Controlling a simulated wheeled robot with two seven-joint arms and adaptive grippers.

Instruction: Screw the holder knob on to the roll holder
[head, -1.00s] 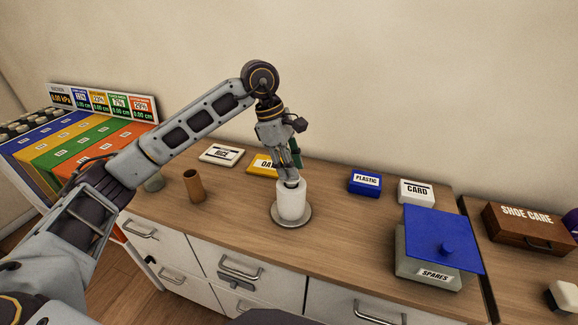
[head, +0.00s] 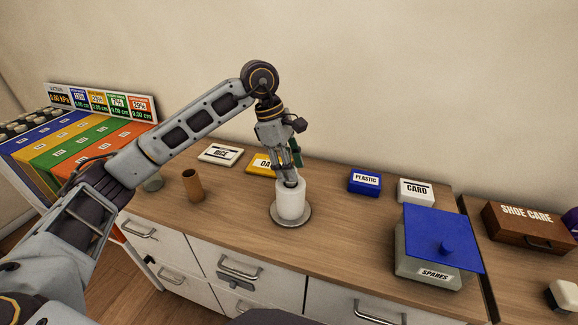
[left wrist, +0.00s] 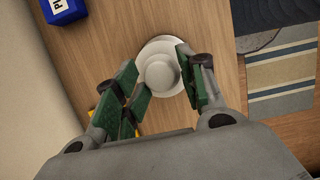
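The roll holder stands upright on the wooden counter, its round metal base (head: 274,222) under a white paper roll (head: 291,203). My left gripper (head: 290,178) points down at the top of the roll. In the left wrist view, its green-padded fingers (left wrist: 162,78) stand apart on either side of a pale round piece (left wrist: 160,73), which looks like the holder knob on top of the holder. A gap shows on the left of this piece; contact on the right is unclear. The fingers partly hide the knob in the head view. My right gripper is not in view.
A cardboard tube (head: 194,186) stands left of the holder. Behind are the rice (head: 221,154) and yellow (head: 262,166) boxes. To the right are the plastic (head: 365,182), card (head: 416,191) and spares (head: 434,272) boxes. The counter just right of the holder is clear.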

